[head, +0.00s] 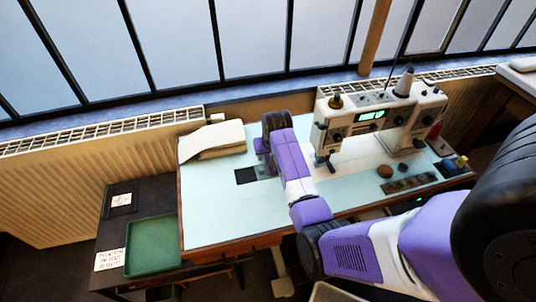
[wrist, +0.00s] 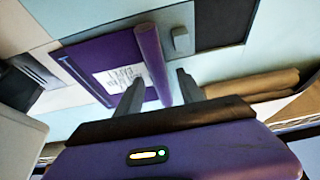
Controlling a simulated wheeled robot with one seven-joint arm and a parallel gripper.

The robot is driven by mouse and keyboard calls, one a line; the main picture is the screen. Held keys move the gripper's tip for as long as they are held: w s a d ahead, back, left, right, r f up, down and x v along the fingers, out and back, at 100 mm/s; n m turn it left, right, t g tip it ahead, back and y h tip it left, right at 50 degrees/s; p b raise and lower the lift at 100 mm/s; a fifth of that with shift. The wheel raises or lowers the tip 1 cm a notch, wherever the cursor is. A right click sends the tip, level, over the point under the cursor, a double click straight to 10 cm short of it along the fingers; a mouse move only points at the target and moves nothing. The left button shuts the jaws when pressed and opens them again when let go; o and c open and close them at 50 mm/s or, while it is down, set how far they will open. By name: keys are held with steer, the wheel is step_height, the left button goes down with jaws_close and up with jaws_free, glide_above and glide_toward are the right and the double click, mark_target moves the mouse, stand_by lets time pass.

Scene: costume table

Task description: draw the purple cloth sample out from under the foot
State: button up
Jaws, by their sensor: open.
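The purple cloth sample (wrist: 88,62) lies flat on the table in the wrist view. It has a white label with writing (wrist: 120,80) and a raised purple ridge (wrist: 150,55) along its right side. My gripper (wrist: 160,78) is open, with one finger on each side of the ridge; I cannot tell whether they touch it. In the head view my gripper (head: 266,165) is low over the table, left of the white sewing machine (head: 340,130). My arm hides most of the cloth there. The presser foot area (head: 325,160) is partly visible; its contact with the cloth is unclear.
The pale table (head: 215,215) has a dark square (head: 246,176) and a folded cloth stack (head: 215,138) at the left. A green tray (head: 153,245) sits on a lower dark stand. Spools and a dark strip lie at the right. The front left tabletop is clear.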

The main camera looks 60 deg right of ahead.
steer(key=shift+v, duration=3.9)
